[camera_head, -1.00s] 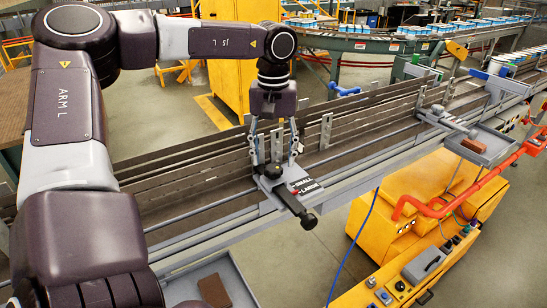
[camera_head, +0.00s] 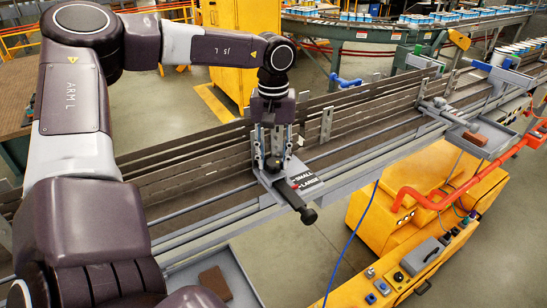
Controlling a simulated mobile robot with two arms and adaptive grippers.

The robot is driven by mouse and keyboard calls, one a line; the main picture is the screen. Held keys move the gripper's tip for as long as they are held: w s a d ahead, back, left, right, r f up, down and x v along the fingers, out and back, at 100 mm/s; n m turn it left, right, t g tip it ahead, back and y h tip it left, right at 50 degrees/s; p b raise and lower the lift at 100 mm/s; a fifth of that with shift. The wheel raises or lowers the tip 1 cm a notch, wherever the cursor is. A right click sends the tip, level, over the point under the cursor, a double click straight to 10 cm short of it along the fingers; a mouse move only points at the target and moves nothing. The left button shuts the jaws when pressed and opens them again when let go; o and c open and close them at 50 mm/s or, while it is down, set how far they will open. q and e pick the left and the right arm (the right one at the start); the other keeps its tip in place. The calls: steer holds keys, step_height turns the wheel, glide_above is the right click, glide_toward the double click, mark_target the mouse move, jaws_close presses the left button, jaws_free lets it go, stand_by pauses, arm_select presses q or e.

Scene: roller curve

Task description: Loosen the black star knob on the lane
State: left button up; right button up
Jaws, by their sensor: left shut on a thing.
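The black star knob (camera_head: 274,164) sits on a grey bracket plate (camera_head: 268,182) on the lane's near side, in the middle of the head view. My left gripper (camera_head: 273,157) points straight down over it, with its fingers closed around the knob and partly hiding it. A label reading SMALL and LARGE (camera_head: 304,183) is on the plate beside the knob. A dark lever with a black end (camera_head: 307,214) sticks out from the plate toward the front right. My right gripper does not show.
The lane's dark guide rails (camera_head: 200,160) run behind the knob from lower left to upper right. A similar bracket (camera_head: 446,113) stands farther right. A yellow machine with a red pipe (camera_head: 430,203) is at the lower right. A blue cable (camera_head: 352,245) hangs in front.

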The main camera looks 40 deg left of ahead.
arm_select(q)
steer(key=shift+f+b, duration=0.1)
steer(key=shift+b, duration=0.35)
steer(key=shift+f+n+b, duration=0.1)
steer(key=shift+n+b, duration=0.6)
steer(key=n+b, duration=0.6)
steer(key=n, duration=0.2)
steer(key=shift+n+b, duration=0.4)
steer(key=n+b, duration=0.1)
steer(key=n, duration=0.2)
steer(key=shift+s, duration=0.1)
steer(key=shift+s+n+b, duration=0.1)
steer(key=shift+n+b, duration=0.35)
steer(key=shift+n, duration=0.75)
